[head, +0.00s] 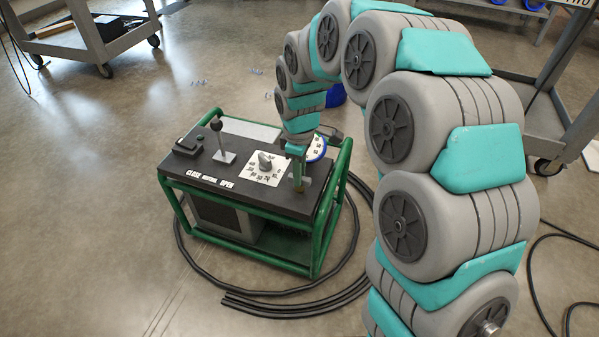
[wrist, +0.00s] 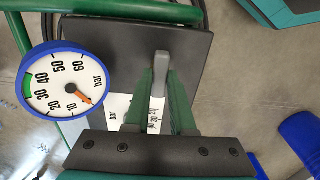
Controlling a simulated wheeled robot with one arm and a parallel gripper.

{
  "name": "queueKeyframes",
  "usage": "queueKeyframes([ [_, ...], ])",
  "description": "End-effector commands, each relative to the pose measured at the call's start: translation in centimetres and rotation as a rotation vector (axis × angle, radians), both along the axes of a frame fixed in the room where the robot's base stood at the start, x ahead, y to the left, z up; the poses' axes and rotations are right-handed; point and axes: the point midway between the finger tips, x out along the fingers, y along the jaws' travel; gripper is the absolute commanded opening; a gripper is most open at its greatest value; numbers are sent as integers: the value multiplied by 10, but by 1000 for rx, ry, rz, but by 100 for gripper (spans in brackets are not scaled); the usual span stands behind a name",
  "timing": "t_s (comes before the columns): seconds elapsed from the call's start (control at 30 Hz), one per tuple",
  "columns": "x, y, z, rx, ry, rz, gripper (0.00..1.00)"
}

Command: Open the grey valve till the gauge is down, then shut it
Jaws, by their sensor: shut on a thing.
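My gripper (head: 298,178) is at the right end of the cart's dark top. In the wrist view its two green fingers (wrist: 165,98) are shut on the grey valve handle (wrist: 161,68), a flat upright bar whose end rises past the fingertips. In the head view the fingers hide most of the handle. The gauge (wrist: 63,84) has a blue rim and a white face marked in bar, with a green arc near 30 to 40. Its orange needle points low, past the 10 mark on the low side. Its blue rim also shows behind my gripper in the head view (head: 317,150).
A black-knobbed lever (head: 217,125) stands to the left, near a CLOSE/OPEN label. Green rails (head: 345,160) frame the cart. Black hoses (head: 270,309) lie on the floor.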

Motion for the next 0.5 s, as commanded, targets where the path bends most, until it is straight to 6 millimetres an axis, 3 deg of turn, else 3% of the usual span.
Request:
queueKeyframes([
  [0.27, 0, 0, 0, 0, -2, 1, 0],
  [0.3, 0, 0, 0, 0, -2, 1, 26],
  [0.5, 0, 0, 0, 0, -1, 0, 48],
])
